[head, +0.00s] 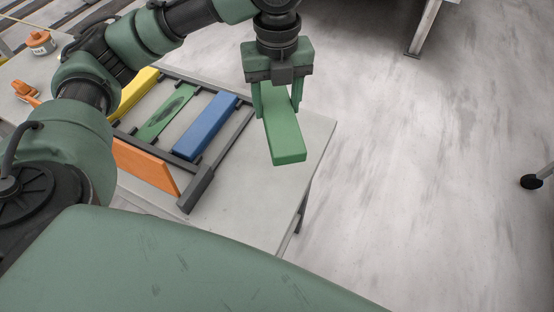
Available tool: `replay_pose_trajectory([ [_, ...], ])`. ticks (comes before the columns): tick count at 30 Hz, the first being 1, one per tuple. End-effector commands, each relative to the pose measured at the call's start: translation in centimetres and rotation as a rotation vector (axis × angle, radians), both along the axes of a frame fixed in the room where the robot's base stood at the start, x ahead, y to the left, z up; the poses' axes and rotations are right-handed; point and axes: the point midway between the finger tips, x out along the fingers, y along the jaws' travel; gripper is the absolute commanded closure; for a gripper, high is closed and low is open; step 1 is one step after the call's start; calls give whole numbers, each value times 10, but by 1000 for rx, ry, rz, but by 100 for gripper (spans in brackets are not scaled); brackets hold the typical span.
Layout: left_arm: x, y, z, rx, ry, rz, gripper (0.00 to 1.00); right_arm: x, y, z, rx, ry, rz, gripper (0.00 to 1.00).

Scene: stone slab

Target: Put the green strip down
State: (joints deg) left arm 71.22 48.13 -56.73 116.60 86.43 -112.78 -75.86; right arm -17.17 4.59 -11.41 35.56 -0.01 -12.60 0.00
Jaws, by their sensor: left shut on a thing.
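The green strip (284,140) is a green bar in the head view, right of the rack. My left gripper (278,95) is shut on its upper part and points down. The strip appears held above the right part of the slab (235,185), near its right edge; its exact height I cannot tell. My right gripper is not in view.
A dark rack (225,148) on the slab has a blue strip (205,125), a flat green piece with a dark mark (166,113) and a yellow strip (138,90). An orange board (146,166) leans at its front. An orange-and-white container (40,42) stands far left.

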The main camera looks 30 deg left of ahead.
Motion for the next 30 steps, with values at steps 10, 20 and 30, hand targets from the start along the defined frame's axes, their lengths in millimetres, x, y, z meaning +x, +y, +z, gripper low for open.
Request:
replay_pose_trajectory([
  [10, 9, 4, 14, -6, 5, -514, 100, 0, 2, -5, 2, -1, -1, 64],
  [20, 9, 5, -7, -9, 13, -648, 100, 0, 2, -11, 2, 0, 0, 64],
  [30, 9, 6, -93, -7, 12, -644, 100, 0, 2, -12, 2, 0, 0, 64],
])
